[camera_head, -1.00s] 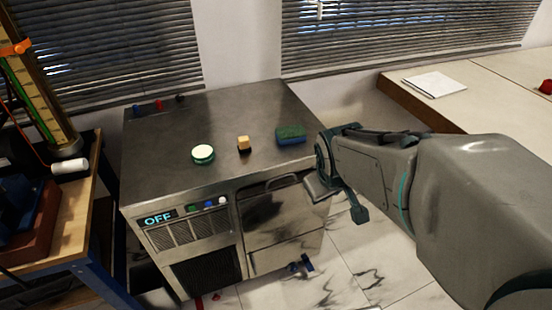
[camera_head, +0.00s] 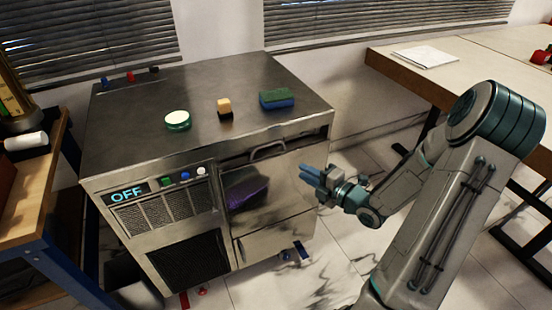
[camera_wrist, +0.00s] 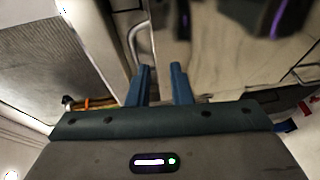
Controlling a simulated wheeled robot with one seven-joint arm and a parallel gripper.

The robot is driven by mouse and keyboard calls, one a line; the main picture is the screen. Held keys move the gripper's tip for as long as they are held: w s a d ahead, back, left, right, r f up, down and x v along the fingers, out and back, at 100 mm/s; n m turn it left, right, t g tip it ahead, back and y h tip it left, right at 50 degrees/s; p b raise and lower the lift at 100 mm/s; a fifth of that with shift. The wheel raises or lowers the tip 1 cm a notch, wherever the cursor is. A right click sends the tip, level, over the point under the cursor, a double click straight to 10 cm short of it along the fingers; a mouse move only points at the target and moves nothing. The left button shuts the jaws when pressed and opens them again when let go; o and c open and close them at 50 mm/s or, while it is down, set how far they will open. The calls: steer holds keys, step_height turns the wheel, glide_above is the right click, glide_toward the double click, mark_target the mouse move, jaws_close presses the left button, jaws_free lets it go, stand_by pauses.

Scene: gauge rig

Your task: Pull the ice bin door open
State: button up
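The ice bin door (camera_head: 285,205) is a shiny metal panel at the front right of the steel machine (camera_head: 215,140). It looks shut, with a dark strip along its top edge. Its curved bar handle (camera_head: 268,149) sits near the top. My gripper (camera_head: 308,176) is to the right of the handle and lower in the picture, in front of the door, with blue fingers pointing left. In the wrist view my gripper (camera_wrist: 161,68) has its fingers apart with nothing between them. A curved bar, apparently the handle (camera_wrist: 132,48), shows just left of the fingertips, not between them.
A round green-and-white tin (camera_head: 177,121), a small yellow-and-black block (camera_head: 224,109) and a green-and-blue sponge (camera_head: 277,99) stand on the machine. A wooden bench (camera_head: 40,190) is at left, a pale table (camera_head: 470,80) at right. Tiled floor lies in front.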

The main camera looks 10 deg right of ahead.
mark_target(276, 149)
steer(key=w+a+r, duration=0.1)
steer(key=w+a, duration=0.1)
steer(key=w, duration=0.1)
steer(key=w+a+r+n+t+y, duration=0.1)
steer(key=w+a, duration=0.1)
steer(key=w, duration=0.1)
steer(key=w+a+r+t+y+b, duration=0.1)
steer(key=w+a, duration=0.2)
steer(key=shift+w+r+n, duration=0.1)
steer(key=shift+n, duration=0.2)
stand_by(0.3)
jaws_close()
